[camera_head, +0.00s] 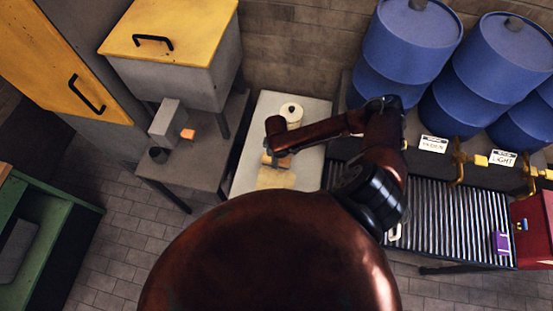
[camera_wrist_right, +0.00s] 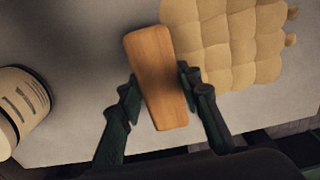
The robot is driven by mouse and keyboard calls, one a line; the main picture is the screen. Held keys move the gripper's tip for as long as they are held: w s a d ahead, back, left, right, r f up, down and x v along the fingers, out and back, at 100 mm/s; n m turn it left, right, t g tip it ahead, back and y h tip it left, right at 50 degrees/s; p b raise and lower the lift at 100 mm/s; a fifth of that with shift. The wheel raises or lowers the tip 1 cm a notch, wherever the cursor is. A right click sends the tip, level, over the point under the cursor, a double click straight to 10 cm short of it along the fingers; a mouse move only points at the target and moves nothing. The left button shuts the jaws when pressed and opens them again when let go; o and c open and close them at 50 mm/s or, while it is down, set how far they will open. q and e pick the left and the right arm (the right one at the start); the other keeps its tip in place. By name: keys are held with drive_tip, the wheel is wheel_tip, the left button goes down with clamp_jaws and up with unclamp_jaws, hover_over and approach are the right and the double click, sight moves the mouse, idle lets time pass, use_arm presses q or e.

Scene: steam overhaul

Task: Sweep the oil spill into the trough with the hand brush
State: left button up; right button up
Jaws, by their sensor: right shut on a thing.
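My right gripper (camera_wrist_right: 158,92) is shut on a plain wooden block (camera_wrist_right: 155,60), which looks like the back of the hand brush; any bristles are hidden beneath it. In the head view my right gripper (camera_head: 277,160) is over the pale tabletop (camera_head: 262,130), small and partly hidden by the arm. A tan, lumpy patch (camera_wrist_right: 220,40) lies right beside the block, on its right in the wrist view. It shows as a yellowish patch (camera_head: 275,179) in the head view; I take it as the spill. I cannot make out the trough. My left gripper is not in view.
A white labelled can (camera_wrist_right: 20,103) stands on the tabletop, left of the gripper in the wrist view; a white can (camera_head: 291,111) shows behind the arm. Blue drums (camera_head: 405,55) with brass taps stand behind a ribbed rack (camera_head: 450,225). A grey bench (camera_head: 205,150) adjoins on the left.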

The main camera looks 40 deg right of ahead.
drive_tip(key=shift+f, duration=0.15)
idle(0.4)
drive_tip(key=shift+f, duration=0.4)
idle(0.4)
drive_tip(key=s+a+p, duration=0.1)
drive_tip(key=a+p, duration=0.1)
drive_tip(key=p, duration=0.1)
drive_tip(key=shift+s+a+r, duration=0.1)
drive_tip(key=shift+s+r, duration=0.15)
drive_tip(key=shift+s, duration=0.1)
drive_tip(key=shift+s+a+f, duration=0.1)
drive_tip(key=shift+a, duration=0.05)
drive_tip(key=shift+s+a+p, duration=0.5)
drive_tip(key=shift+a+p, duration=0.1)
drive_tip(key=shift+p, duration=0.1)
drive_tip(key=shift+s+a+f+p, duration=0.15)
drive_tip(key=shift+s+a+p, duration=0.9)
drive_tip(key=shift+a+p, duration=0.15)
drive_tip(key=shift+s+a+f+p, duration=0.2)
drive_tip(key=shift+s+a+p, duration=0.2)
drive_tip(key=shift+s+a, duration=0.15)
